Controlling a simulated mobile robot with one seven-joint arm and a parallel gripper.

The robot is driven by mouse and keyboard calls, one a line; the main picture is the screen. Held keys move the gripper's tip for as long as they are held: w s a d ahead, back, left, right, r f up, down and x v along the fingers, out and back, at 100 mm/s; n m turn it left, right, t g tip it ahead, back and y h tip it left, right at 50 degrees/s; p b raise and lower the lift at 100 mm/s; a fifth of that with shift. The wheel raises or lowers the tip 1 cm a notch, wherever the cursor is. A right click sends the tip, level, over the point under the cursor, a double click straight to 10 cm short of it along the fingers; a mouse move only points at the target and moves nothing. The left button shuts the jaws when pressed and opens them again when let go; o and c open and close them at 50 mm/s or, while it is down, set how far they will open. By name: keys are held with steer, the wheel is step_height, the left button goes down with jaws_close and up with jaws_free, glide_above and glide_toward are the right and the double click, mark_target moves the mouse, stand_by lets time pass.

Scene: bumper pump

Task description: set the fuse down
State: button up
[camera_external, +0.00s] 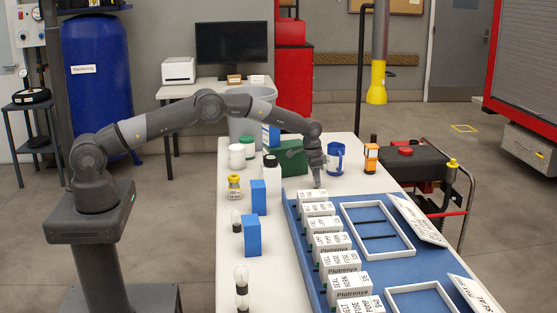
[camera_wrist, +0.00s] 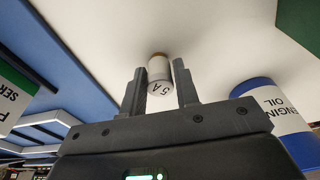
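The fuse (camera_wrist: 159,70) is a small white cylinder with a brown end and "5 A" on it. It sits between the fingertips of my gripper (camera_wrist: 161,80) in the wrist view, and the fingers look closed against its sides. In the external view my gripper (camera_external: 317,182) points down low over the table, just behind the blue tray. The fuse cannot be made out there, and I cannot tell whether it touches the table.
The white table (camera_external: 275,215) is bare around the fingers. The blue tray (camera_external: 318,262) with several labelled white boxes is in front. A green box (camera_external: 288,160) is behind left.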

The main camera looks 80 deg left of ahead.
steer(key=o, duration=0.3)
steer(key=shift+o, duration=0.2)
